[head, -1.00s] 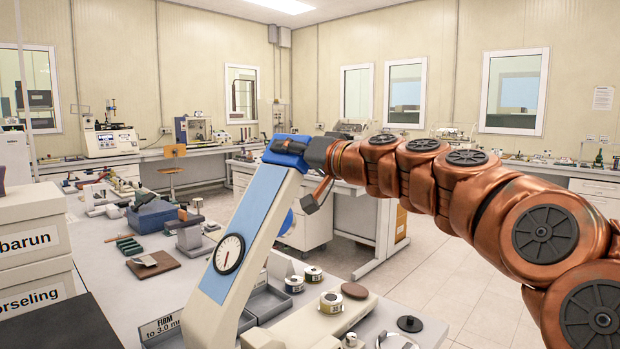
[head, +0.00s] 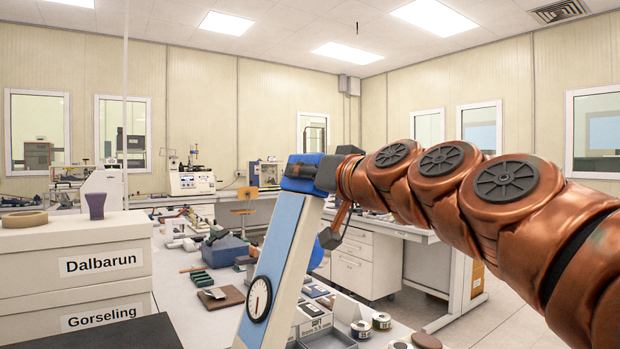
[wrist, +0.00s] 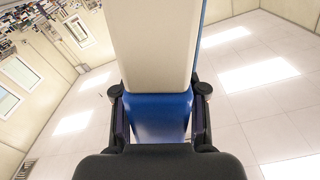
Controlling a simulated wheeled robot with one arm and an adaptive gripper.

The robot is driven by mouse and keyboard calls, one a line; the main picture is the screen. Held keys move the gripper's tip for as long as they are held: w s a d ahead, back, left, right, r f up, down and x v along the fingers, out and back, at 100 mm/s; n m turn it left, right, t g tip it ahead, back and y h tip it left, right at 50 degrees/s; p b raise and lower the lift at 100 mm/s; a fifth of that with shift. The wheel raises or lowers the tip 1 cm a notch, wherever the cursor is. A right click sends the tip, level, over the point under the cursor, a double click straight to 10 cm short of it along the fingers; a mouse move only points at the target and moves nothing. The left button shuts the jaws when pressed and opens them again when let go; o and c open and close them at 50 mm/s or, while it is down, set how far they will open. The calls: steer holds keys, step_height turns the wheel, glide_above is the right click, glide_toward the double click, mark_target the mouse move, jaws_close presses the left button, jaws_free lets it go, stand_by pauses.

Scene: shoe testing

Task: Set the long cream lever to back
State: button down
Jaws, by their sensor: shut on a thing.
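The long cream lever (head: 288,262) rises at a tilt in the middle of the head view, its top leaning right. It has a light blue face, a round dial (head: 259,299) low down and a dark blue end (head: 302,170). My gripper (head: 318,174) is at that blue end. In the wrist view the cream bar (wrist: 153,45) runs up from its blue end (wrist: 158,115), and my gripper (wrist: 160,92) is shut on it, one finger on each side. The lever's foot is cut off by the lower edge of the head view.
Boxes labelled Dalbarun (head: 100,264) and Gorseling stand at the left, with a tape roll (head: 24,219) and a purple cup (head: 96,206) on top. Tools and a blue block (head: 225,249) lie on the bench behind the lever. Open floor shows at the right.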

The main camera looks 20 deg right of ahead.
steer(key=shift+s+a, duration=0.1)
steer(key=shift+a, duration=0.15)
steer(key=c, duration=0.6)
jaws_free()
steer(key=shift+a, duration=0.2)
steer(key=shift+c, duration=0.2)
steer(key=shift+d, duration=0.1)
steer(key=v, duration=1.2)
